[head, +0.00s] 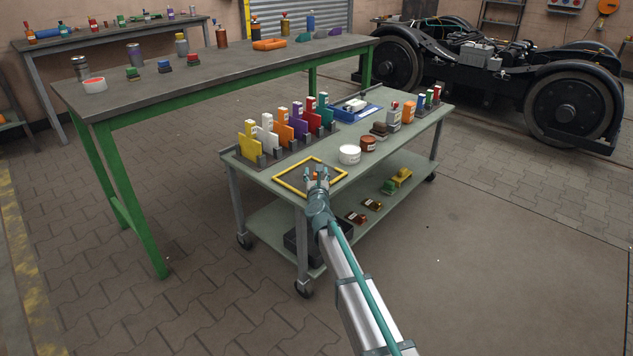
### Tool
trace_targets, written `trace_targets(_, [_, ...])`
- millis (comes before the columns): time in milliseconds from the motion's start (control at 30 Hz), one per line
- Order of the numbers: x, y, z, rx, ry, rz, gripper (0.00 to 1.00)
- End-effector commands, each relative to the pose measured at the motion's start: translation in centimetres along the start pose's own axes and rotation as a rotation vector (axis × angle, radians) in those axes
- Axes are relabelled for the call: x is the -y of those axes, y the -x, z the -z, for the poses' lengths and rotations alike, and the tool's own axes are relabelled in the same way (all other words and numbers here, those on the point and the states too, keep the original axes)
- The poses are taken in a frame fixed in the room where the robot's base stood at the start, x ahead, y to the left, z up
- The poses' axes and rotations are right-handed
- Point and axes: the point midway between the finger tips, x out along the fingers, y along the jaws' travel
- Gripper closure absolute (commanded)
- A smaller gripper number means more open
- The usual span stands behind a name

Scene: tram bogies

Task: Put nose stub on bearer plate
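My gripper (316,172) is over the near end of the grey-green trolley (347,172), at the right part of a yellow square outline (281,184). Its fingers look a little apart, with a small orange-brown patch between them. I cannot tell whether that is a held thing or something behind. No part can be told for sure as the nose stub or the bearer plate at this size. A white round tub (349,155) and a brown round part (368,144) stand just beyond the gripper.
Coloured upright plates (283,135) stand in a rack at the trolley's left, before a blue tray (357,112). Several small parts fill its far end. A green-legged workbench (215,72) stands behind. A bogie (480,60) is at the back right. The right floor is clear.

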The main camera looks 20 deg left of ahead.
Motion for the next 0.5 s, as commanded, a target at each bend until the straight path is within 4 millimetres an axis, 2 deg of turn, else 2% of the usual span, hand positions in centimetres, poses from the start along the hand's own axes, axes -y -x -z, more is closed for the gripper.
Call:
trace_targets(33, [0.0,0.02,-0.01,0.0,0.0,0.0,0.51])
trace_targets(333, [0.0,0.03,-0.01,0.0,0.0,0.0,1.0])
trace_targets(500, [0.0,0.03,-0.01,0.0,0.0,0.0,1.0])
